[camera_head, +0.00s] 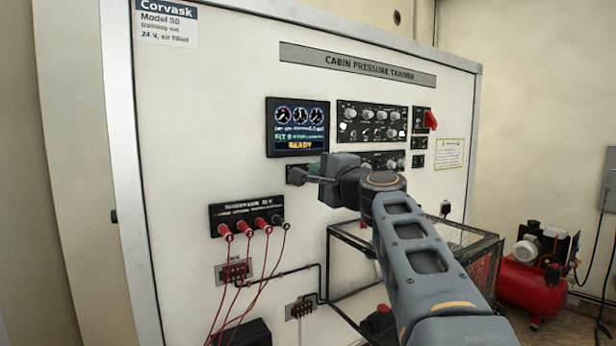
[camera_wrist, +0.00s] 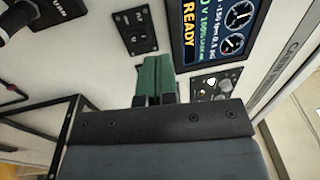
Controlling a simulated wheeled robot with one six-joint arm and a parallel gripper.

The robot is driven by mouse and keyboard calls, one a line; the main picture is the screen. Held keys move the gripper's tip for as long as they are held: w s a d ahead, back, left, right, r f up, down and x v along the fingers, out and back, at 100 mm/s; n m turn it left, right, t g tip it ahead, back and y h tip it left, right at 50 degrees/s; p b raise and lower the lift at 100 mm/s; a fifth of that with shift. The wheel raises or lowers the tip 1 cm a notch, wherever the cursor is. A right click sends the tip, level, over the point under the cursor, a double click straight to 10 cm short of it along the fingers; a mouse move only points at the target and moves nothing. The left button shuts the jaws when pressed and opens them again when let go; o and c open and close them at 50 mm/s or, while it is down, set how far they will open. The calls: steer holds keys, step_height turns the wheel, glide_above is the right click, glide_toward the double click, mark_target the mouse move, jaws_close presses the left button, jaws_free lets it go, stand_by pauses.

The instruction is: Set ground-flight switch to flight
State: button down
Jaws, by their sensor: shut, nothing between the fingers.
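A small black switch plate (camera_wrist: 138,32) is on the white panel and shows in the wrist view just beyond the fingertips. It has a small lever and white lettering too small to read surely, so I cannot tell the lever's position. In the head view the plate (camera_head: 296,175) sits just under the display, partly hidden by my gripper (camera_head: 310,178). In the wrist view my gripper (camera_wrist: 154,62) shows green fingers, closed together and empty. The fingertips point at the panel near the plate's lower edge. I cannot tell whether they touch it.
The display (camera_head: 298,126) reads READY. Knob panels (camera_head: 372,122) and a red guarded switch (camera_head: 430,121) are to its right. Red and black leads hang from a jack plate (camera_head: 247,214) at lower left. A framed clear case (camera_head: 455,236) stands below my arm; a red compressor (camera_head: 530,285) is at right.

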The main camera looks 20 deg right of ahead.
steer(key=s+b, duration=0.2)
steer(key=s, duration=0.6)
steer(key=shift+s+d+r, duration=0.2)
steer(key=shift+d+r, duration=0.25)
step_height(320, 180, down, 26)
steer(key=a+n+g+h, duration=0.1)
steer(key=n+g+h, duration=0.1)
steer(key=n+g, duration=0.6)
steer(key=s+a+f+n+g, duration=0.3)
steer(key=s+a+f+n, duration=0.1)
steer(key=f, duration=0.5)
steer(key=s+a+f+n+g, duration=0.4)
steer(key=a+f, duration=0.3)
steer(key=f, duration=0.2)
steer(key=shift+s+n, duration=0.3)
steer(key=shift+s, duration=0.6)
